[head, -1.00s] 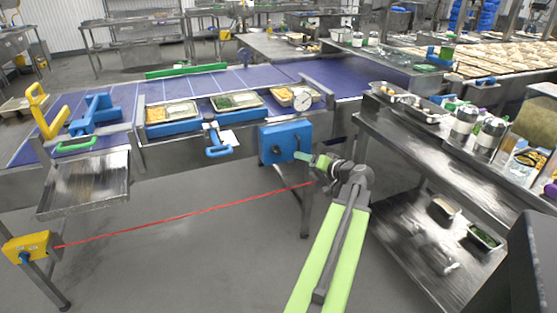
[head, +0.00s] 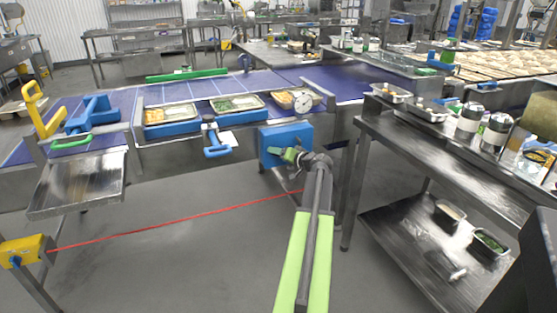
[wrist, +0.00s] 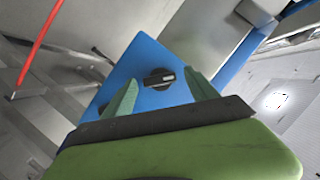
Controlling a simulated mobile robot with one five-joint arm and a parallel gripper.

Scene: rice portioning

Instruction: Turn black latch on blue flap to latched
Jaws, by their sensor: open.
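The blue flap (head: 299,135) hangs on the front of the conveyor, right of centre in the head view. It fills the middle of the wrist view (wrist: 150,65). The black latch (wrist: 159,78) is a small knob on the flap's face, with a pale mark on its right part; its bar lies roughly level in the wrist view. My gripper (wrist: 164,92) is open, one green finger on each side of the latch, with gaps between. Contact cannot be told. In the head view my gripper (head: 288,155) is in front of the flap and hides the latch.
A red cord (head: 170,224) runs from a yellow box (head: 24,250) towards the flap's underside. A steel table (head: 400,150) stands right of my arm. A blue handle (head: 217,151) is left of the flap. Open floor lies below the conveyor.

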